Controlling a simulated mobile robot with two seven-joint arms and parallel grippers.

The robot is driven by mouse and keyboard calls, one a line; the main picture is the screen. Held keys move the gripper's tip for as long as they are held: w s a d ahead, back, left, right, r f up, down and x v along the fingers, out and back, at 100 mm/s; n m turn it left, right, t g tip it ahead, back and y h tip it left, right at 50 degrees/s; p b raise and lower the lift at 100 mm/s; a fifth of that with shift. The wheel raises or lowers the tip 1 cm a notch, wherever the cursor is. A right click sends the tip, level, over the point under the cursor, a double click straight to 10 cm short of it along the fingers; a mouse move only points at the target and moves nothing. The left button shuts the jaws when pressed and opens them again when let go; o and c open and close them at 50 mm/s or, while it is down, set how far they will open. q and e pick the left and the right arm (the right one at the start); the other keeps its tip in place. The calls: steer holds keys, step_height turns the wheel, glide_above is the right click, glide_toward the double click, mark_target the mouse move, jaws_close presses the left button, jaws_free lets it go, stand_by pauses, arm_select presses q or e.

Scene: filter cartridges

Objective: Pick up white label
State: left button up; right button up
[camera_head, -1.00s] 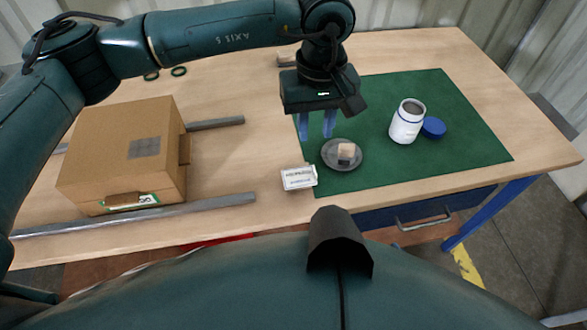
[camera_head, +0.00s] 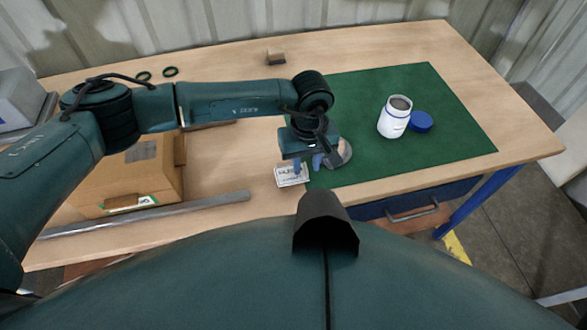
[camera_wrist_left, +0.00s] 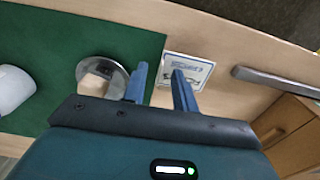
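The white label (camera_head: 291,175) lies on the wooden table by the left edge of the green mat; its printed face also shows in the left wrist view (camera_wrist_left: 187,68). My left gripper (camera_head: 307,168) is open just over the label's right part. In the left wrist view its two blue fingers (camera_wrist_left: 158,78) stand apart, one in front of the label and the other between the label and the round dish. I see nothing held between them. I cannot tell whether the fingertips touch the label. My right gripper is not in view.
A grey round dish (camera_wrist_left: 117,80) with a small block sits right beside the gripper on the green mat (camera_head: 450,140). A white jar (camera_head: 394,120) and blue lid (camera_head: 421,122) stand farther right. A cardboard box (camera_head: 125,185) and metal rail (camera_head: 165,212) lie left.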

arm_select(q)
steer(key=shift+f, duration=0.1)
jaws_close()
stand_by(0.6)
